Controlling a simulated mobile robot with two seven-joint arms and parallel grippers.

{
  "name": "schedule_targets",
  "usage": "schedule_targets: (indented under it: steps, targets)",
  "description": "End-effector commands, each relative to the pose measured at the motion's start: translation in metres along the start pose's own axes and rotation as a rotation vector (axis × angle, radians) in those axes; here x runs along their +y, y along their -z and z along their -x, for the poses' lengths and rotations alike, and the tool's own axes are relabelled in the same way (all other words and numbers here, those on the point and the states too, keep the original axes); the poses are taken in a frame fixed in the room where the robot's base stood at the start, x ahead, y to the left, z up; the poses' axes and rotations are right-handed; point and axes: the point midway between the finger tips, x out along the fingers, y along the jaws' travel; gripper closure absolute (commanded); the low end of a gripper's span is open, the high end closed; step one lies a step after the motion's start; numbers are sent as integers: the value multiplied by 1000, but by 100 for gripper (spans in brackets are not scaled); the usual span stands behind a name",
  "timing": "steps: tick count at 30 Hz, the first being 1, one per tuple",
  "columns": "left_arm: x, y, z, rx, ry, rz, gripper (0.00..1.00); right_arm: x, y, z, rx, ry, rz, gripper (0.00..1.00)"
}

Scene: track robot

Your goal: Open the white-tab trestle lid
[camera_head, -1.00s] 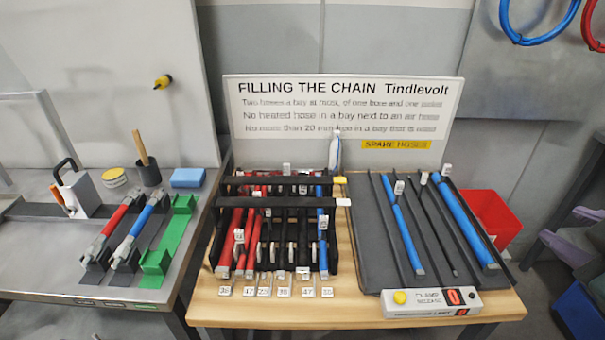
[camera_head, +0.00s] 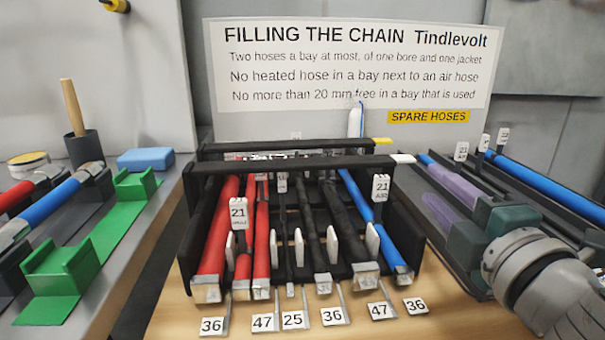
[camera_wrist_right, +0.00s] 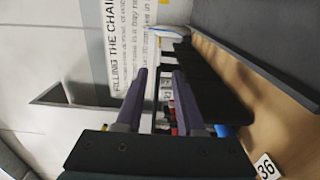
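The trestle rack has two black lid bars across its top. The front bar (camera_head: 290,168) ends at its right in a white tab (camera_head: 402,158); the rear bar (camera_head: 270,148) has a yellow tab (camera_head: 382,141). Both bars lie across the hoses, apparently shut. My right gripper (camera_head: 428,180) is just right of the white tab, with its two purple fingers apart and nothing seen between them. In the right wrist view the same fingers (camera_wrist_right: 160,72) are spread, with the dark rack beyond. I cannot tell the exact gap to the tab. My left gripper is not in view.
Red hoses (camera_head: 219,230), black hoses and a blue hose (camera_head: 362,215) lie in the rack bays, with number tags in front. Spare blue hoses (camera_head: 555,190) lie on the right behind my arm. A sign (camera_head: 350,65) stands behind; a green stand (camera_head: 60,268) is at left.

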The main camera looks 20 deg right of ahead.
Motion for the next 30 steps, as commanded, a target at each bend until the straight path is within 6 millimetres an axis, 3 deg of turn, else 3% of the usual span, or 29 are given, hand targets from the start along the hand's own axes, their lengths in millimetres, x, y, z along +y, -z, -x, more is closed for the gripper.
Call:
schedule_targets:
  steps: [15,21,28,30]
  targets:
    - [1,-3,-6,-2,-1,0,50,1,0,-83,-1,-1,-3,62]
    - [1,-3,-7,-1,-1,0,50,2,0,-94,-1,0,-2,62]
    - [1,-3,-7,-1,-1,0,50,2,0,-95,-1,0,-3,62]
    - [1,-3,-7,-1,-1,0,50,2,0,-95,-1,0,-3,68]
